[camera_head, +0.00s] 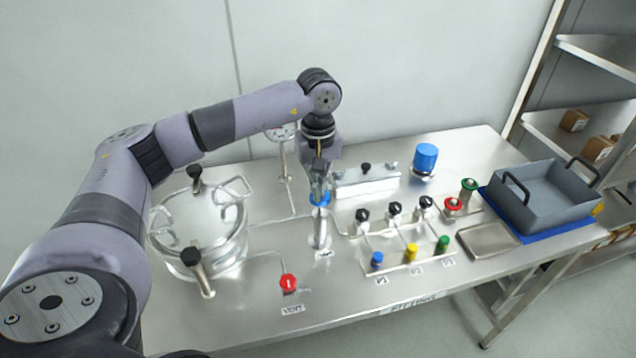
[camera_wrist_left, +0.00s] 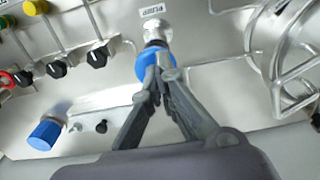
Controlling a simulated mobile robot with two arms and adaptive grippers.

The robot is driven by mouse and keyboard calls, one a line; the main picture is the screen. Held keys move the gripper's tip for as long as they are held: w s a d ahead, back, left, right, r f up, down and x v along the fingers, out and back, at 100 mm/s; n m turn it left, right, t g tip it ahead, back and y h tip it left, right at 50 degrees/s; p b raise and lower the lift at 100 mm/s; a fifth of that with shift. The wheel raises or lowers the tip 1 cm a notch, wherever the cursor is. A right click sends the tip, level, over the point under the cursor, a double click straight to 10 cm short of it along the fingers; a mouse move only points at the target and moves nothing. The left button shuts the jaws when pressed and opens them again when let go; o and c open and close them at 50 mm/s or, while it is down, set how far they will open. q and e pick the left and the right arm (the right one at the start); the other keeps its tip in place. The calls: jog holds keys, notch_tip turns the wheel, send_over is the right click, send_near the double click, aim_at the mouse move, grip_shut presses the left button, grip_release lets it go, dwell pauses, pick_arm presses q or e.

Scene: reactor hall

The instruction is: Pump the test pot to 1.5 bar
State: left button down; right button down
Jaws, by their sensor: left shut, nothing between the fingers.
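The test pot (camera_head: 215,235), a steel vessel with clamp handles, stands on the left of the steel table. The pump (camera_head: 321,237) is an upright steel cylinder with a blue knob on top, right of the pot; in the left wrist view its blue knob (camera_wrist_left: 143,68) shows beside a PUMP label. My left gripper (camera_head: 320,190) is shut and empty, pointing down with its fingertips at the blue knob. I cannot tell whether they touch it. A round gauge (camera_head: 281,133) on a post is partly hidden behind my arm, its reading too small to tell. My right gripper is not in view.
A red VENT knob (camera_head: 288,282) is in front of the pump. Black valve knobs and blue, yellow and green caps stand to its right. A blue cylinder (camera_head: 425,158) is at the back. A grey crate (camera_head: 540,215) sits on a blue mat at the right end.

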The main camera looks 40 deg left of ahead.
pick_arm(q)
jog(key=shift+f, duration=0.1)
notch_tip(320, 180, down, 4)
jog(key=b, duration=0.4)
jog(key=shift+s+f, duration=0.1)
